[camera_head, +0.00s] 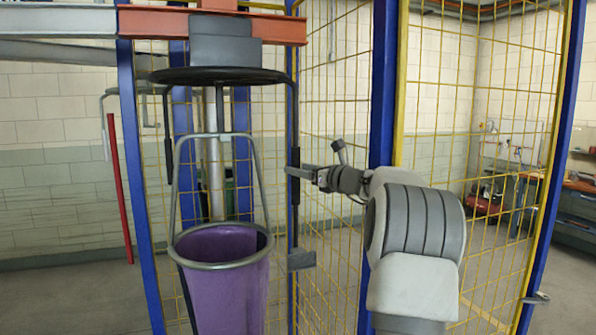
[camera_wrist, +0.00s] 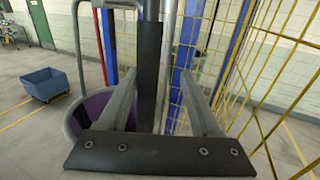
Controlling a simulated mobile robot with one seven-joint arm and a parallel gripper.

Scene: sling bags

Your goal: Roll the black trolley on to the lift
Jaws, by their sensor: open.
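The black trolley (camera_head: 218,76) shows as a round black plate under dark grey blocks (camera_head: 226,42) at a red overhead beam (camera_head: 165,24). A thin rod with a black grip hangs from each side of the plate. A purple bag (camera_head: 222,285) with a grey hoop frame hangs below. My gripper (camera_head: 293,171) is at the right rod. In the wrist view the black grip (camera_wrist: 149,65) stands upright between my open fingers (camera_wrist: 158,100); whether it touches either is unclear. I cannot tell which part is the lift.
A grey rail (camera_head: 55,49) runs in from the left at beam height. Blue posts (camera_head: 382,80) and yellow mesh (camera_head: 335,90) stand close behind and right of my arm. A red pole (camera_head: 120,190) hangs at left. A blue cart (camera_wrist: 45,83) stands on open floor.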

